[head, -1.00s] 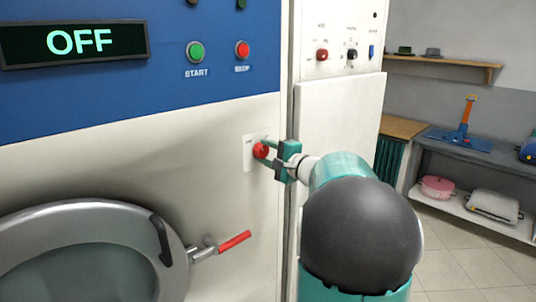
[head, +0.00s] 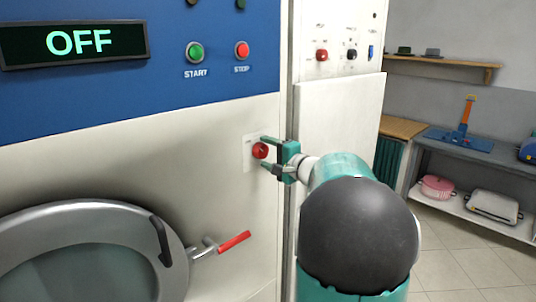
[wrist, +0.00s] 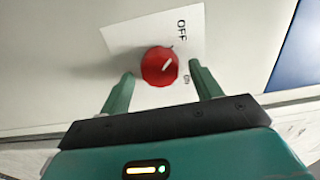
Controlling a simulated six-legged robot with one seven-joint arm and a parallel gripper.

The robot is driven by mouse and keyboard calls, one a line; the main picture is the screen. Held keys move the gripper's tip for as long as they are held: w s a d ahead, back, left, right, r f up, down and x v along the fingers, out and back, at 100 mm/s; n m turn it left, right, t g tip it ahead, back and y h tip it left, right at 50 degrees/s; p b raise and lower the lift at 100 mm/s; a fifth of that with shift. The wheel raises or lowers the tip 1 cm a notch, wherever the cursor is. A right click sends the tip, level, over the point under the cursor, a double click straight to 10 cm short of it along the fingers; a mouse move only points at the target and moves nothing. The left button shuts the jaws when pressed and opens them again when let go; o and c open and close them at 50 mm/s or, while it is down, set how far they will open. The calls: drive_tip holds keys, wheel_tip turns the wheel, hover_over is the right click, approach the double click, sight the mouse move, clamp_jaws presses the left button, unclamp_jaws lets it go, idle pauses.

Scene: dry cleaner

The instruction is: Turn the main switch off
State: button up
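The main switch (head: 260,151) is a red round knob on a pale label plate on the machine's white front. The fingers are open, with gaps to the knob. The display (head: 78,43) reads OFF in green letters.
A green START button (head: 195,52) and a red STOP button (head: 242,50) sit above on the blue panel. The round door (head: 95,215) with a red-handled lever (head: 233,242) is below left. A narrow control cabinet (head: 338,110) stands right of the switch.

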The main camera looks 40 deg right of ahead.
drive_tip(key=s, duration=1.3)
drive_tip(key=shift+s+d, duration=0.15)
drive_tip(key=shift+s, duration=0.2)
drive_tip(key=w+a+f+n+g+y, duration=0.1)
drive_tip(key=a+f+n+g+y, duration=0.25)
drive_tip(key=a, duration=0.95)
drive_tip(key=a+f+n+g+y, duration=0.25)
drive_tip(key=a+n+g, duration=0.25)
drive_tip(key=a, duration=0.8)
drive_tip(key=s+a+f+n+g+h, duration=0.2)
drive_tip(key=s+a+f+n+h, duration=0.1)
drive_tip(key=s+a+n, duration=0.1)
drive_tip(key=s+a+f+n+g+h, duration=0.2)
drive_tip(key=s+a+f+n+h, duration=0.1)
drive_tip(key=s+a, duration=0.4)
drive_tip(key=shift+s+a+f+n+h, duration=0.3)
drive_tip(key=shift+f+n, duration=0.2)
drive_tip(key=shift+n, duration=0.55)
